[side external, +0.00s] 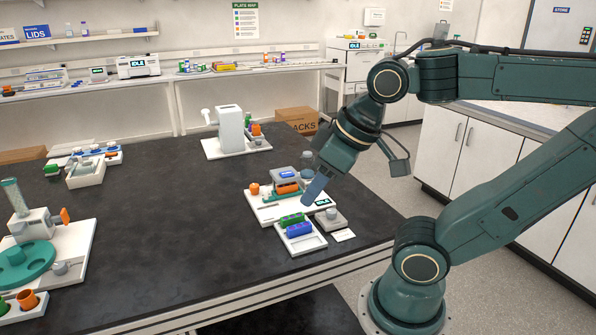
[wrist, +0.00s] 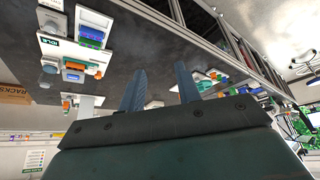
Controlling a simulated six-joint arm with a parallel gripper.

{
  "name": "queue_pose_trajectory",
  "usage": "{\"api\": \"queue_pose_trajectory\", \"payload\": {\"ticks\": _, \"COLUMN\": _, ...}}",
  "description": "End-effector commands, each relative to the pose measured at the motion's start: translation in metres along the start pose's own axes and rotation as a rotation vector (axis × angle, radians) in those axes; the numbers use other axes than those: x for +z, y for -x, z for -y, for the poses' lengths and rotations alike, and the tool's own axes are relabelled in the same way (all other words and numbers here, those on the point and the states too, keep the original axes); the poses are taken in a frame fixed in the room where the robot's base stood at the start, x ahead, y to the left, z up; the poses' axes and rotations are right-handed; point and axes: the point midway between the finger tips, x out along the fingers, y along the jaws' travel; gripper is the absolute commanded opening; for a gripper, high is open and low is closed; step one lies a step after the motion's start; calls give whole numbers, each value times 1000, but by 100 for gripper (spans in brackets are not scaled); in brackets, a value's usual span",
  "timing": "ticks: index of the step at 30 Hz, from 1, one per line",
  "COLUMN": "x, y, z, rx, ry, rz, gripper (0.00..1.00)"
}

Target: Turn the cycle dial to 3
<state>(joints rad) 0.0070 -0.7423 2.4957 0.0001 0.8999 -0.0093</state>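A white station (side external: 265,209) stands near the right edge of the black bench. It carries an orange knob (side external: 254,188), a blue-topped block (side external: 288,174) and a small display (side external: 322,202) reading IDLE. A grey rounded part (side external: 307,158) is at its back right; I cannot tell which part is the cycle dial, and no numbers are legible. In the wrist view the station's display (wrist: 55,42) and orange knob (wrist: 98,75) show at upper left. My gripper (side external: 314,193) is above the station's right side, fingers pointing down. In the wrist view its two blue fingers (wrist: 159,75) are apart, with nothing held between them.
A white tray (side external: 301,241) with green and blue tube blocks sits in front, beside a grey block (side external: 331,218) and a white card (side external: 343,235). Another white device (side external: 230,130) stands behind. A green carousel station (side external: 24,262) is at left. The bench middle is clear.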

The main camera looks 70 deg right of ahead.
Motion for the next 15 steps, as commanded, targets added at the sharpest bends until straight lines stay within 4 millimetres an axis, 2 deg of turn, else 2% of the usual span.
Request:
{"api": "queue_pose_trajectory", "payload": {"ticks": 1, "x": -2, "y": -1, "z": -2, "rx": 4, "ry": 0, "rz": 5, "gripper": 43}}
{"api": "queue_pose_trajectory", "payload": {"ticks": 3, "x": -6, "y": -2, "z": -5, "rx": 12, "ry": 4, "rz": 15, "gripper": 52}}
{"api": "queue_pose_trajectory", "payload": {"ticks": 8, "x": -19, "y": -8, "z": -20, "rx": 40, "ry": 22, "rz": 54, "gripper": 52}}
{"api": "queue_pose_trajectory", "payload": {"ticks": 15, "x": -45, "y": -26, "z": -60, "rx": 81, "ry": 62, "rz": 146, "gripper": 52}}
